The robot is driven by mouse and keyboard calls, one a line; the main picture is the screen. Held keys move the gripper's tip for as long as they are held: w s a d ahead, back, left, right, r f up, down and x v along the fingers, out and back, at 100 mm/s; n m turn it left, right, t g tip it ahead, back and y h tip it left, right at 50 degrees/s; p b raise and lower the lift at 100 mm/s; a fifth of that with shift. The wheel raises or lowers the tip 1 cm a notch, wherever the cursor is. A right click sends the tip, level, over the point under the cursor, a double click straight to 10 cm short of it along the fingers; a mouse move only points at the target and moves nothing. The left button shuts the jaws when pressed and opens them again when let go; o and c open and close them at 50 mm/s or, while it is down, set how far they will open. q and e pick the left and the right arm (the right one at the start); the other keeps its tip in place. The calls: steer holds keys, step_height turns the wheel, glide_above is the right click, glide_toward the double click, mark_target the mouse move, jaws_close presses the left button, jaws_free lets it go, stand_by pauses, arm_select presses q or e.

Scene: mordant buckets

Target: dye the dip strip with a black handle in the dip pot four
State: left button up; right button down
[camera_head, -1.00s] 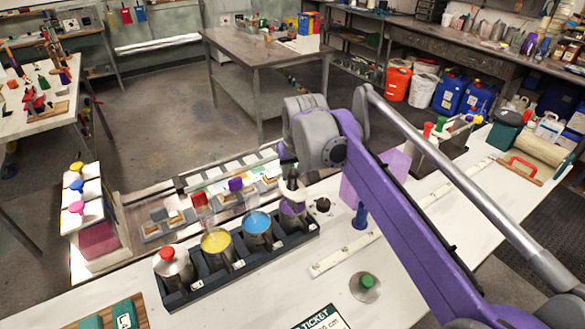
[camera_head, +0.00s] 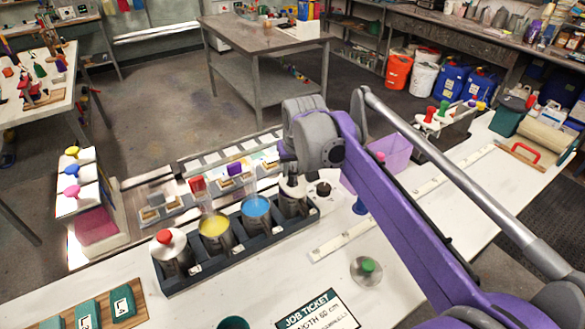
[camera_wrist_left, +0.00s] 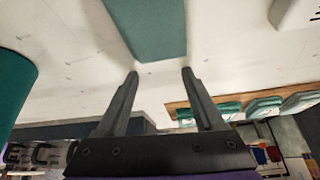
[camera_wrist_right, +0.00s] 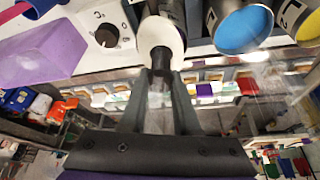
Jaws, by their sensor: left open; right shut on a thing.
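My right gripper (camera_wrist_right: 160,76) is shut on the black handle (camera_wrist_right: 160,56) of a dip strip; a pale round collar (camera_wrist_right: 174,32) shows below the handle. In the head view the handle and collar sit at the mouth of the rightmost pot (camera_head: 293,206), at the end of the dark pot rack. The strip below the collar and the pot's dye are hidden. Beside it stand the blue pot (camera_head: 256,207), the yellow pot (camera_head: 214,228) and a pot under a red-knobbed lid (camera_head: 168,242). My left gripper (camera_wrist_left: 160,75) is open and empty over the white table, near a teal block (camera_wrist_left: 148,25).
A green-knobbed lid (camera_head: 367,270) lies on the table by the job ticket (camera_head: 318,312). A black knob (camera_head: 323,188) is right of the rack, with a purple translucent box (camera_head: 390,152) beyond. Teal blocks (camera_head: 123,303) lie on a wooden board at lower left.

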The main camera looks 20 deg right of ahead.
arm_select(q)
steer(key=shift+w+r, duration=0.1)
steer(key=shift+r, duration=0.1)
arm_select(e)
steer(key=shift+w+d+r, duration=0.15)
steer(key=shift+d, duration=0.15)
steer(key=shift+a, duration=0.2)
steer(key=shift+a+f, duration=0.2)
steer(key=shift+a, duration=0.25)
